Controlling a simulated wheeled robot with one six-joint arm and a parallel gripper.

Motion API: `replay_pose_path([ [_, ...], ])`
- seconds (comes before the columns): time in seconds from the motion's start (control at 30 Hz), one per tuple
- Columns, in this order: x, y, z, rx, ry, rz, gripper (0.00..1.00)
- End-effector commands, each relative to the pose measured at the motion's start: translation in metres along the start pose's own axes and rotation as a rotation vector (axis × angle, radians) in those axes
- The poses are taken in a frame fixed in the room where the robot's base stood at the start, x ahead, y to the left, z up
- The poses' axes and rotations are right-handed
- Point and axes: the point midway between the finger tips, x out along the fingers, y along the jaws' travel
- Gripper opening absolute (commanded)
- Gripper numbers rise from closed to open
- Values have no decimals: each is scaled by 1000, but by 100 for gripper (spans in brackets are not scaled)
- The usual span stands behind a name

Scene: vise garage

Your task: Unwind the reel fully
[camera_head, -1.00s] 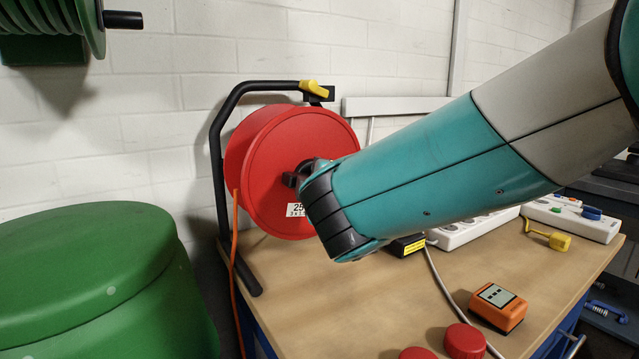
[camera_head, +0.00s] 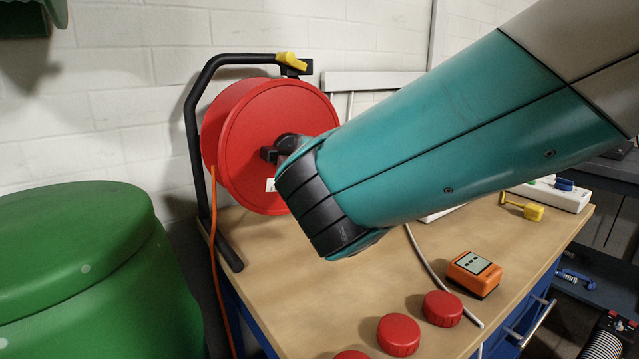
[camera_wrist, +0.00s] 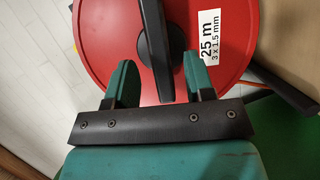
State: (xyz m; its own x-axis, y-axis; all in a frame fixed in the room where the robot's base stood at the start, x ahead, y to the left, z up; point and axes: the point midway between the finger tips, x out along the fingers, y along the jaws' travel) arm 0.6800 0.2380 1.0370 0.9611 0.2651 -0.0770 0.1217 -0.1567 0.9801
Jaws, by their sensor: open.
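The red reel (camera_head: 240,130) stands upright in a black tube frame (camera_head: 204,140) at the back left of the workbench. An orange cable (camera_head: 214,235) runs from its left side down past the bench edge. In the wrist view the reel's red face (camera_wrist: 105,40) carries a white "25 m" label (camera_wrist: 209,38) and a black central knob with a bar (camera_wrist: 157,50). My gripper (camera_wrist: 160,78) is open, with one teal finger on each side of the bar. Gaps show at both sides; contact cannot be told. In the head view my arm hides the gripper and most of the label.
A large green lidded container (camera_head: 75,250) stands left of the bench. On the wooden bench top (camera_head: 290,290) are red caps (camera_head: 442,308), an orange meter (camera_head: 474,273), a grey cable and a white power strip (camera_head: 555,192).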

Motion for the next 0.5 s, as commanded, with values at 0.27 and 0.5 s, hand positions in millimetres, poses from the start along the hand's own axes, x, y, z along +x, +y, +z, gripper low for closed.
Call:
replay_pose_path([
  [0.27,-74,-2,-1,-1,7,0,49],
  [0.5,-118,-2,-1,-1,5,-2,49],
])
